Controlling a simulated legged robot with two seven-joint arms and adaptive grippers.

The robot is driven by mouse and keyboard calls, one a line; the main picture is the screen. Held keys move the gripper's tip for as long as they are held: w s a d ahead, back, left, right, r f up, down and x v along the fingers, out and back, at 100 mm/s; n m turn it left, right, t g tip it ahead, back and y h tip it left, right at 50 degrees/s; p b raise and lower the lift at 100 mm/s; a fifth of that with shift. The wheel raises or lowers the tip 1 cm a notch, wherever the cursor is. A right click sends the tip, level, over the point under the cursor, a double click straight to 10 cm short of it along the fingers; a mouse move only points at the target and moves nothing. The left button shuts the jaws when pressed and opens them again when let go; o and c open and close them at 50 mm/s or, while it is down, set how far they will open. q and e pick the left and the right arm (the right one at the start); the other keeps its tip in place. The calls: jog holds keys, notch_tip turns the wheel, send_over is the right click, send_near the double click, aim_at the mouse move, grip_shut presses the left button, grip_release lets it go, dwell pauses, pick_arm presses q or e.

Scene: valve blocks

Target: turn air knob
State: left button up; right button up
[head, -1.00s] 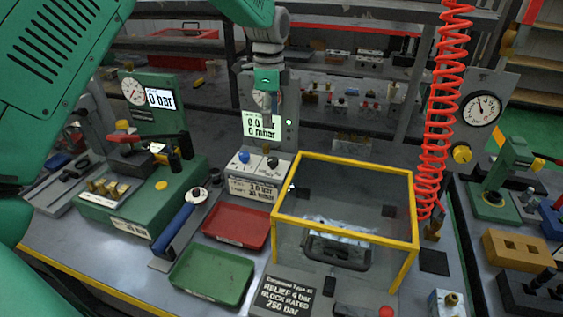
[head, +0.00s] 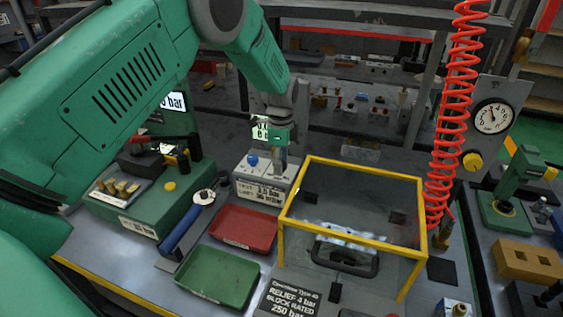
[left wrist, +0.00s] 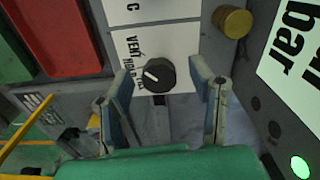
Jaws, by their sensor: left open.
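A black round knob (left wrist: 159,75) with a white pointer line sits on a white panel marked VENT and HOLD in the left wrist view. My left gripper (left wrist: 160,80) is open, with one finger on each side of the knob. I cannot tell whether the fingers touch it. In the head view the gripper (head: 280,165) hangs over the right part of a small control box (head: 262,190) and hides the black knob. A blue knob (head: 252,160) shows on the box's left part. My right gripper is not in view.
A yellow-framed clear guard (head: 350,173) stands just right of the box. A red tray (head: 244,228) and a green tray (head: 217,277) lie in front. A red coiled hose (head: 455,110) hangs at right, near a gauge (head: 493,117) with a yellow knob (head: 472,161).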

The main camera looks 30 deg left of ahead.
pick_arm(q)
jog(key=shift+f, duration=0.1)
grip_shut()
